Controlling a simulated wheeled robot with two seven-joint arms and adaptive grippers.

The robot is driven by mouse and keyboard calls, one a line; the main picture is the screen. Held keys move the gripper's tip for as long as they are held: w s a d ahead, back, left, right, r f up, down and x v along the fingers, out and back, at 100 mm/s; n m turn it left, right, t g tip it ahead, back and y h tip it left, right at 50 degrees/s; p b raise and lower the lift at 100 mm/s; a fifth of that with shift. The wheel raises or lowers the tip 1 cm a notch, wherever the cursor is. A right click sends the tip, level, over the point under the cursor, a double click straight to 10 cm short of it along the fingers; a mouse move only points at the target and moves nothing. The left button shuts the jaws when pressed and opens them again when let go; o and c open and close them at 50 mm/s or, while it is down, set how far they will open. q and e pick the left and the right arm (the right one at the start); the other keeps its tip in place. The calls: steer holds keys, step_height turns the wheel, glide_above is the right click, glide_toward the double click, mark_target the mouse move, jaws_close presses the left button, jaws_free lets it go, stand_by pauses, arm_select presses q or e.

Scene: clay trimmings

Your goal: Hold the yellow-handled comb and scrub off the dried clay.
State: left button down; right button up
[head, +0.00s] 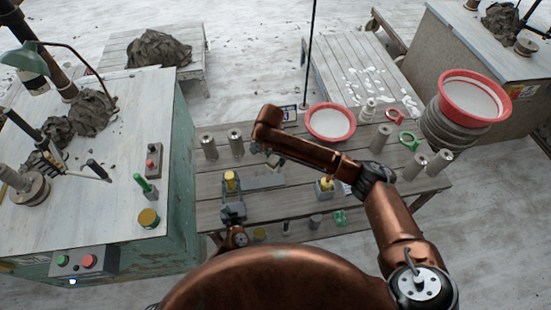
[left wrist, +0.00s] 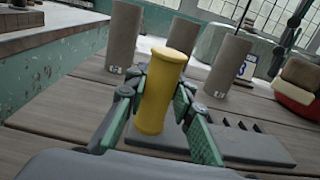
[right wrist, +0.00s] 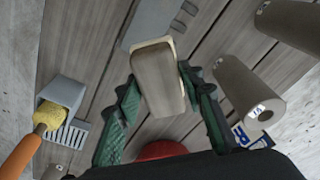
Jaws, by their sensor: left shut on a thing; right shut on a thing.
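My left gripper (head: 232,208) is shut around the upright yellow handle (head: 231,181) of the comb, which also shows between the fingers in the left wrist view (left wrist: 160,90). The comb's flat grey plate (left wrist: 245,145) with dark slots extends right of the handle, low over the table; I cannot tell whether it touches. My right gripper (right wrist: 155,100) is shut on a brown block with a pale edge (right wrist: 160,78), seemingly a brush or sponge. The block is over or near the grey toothed plate (right wrist: 150,22); contact is unclear. Dried clay on the comb is not distinguishable.
Several grey cylinders (left wrist: 123,38) stand behind the comb. A red-rimmed bowl (head: 330,122) is at the table's back. A grey holder (right wrist: 62,92) with a yellow-headed, orange-handled tool stands right of the comb in the head view. A green cabinet (head: 180,190) borders the table's left.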

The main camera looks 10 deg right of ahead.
stand_by(0.3)
glide_above(258, 175)
steer(key=shift+s+a+f, duration=0.1)
steer(key=shift+f, duration=1.85)
steer(key=shift+s+a+f, duration=0.1)
steer(key=shift+f, duration=1.85)
steer(key=shift+s+f, duration=0.15)
steer(key=shift+f, duration=0.1)
steer(key=shift+c, duration=0.5)
steer(key=shift+s+f, duration=0.1)
steer(key=shift+s, duration=1.6)
steer(key=shift+w, duration=2)
step_height(258, 175, up, 8)
steer(key=shift+r, duration=0.2)
steer(key=shift+d, duration=0.1)
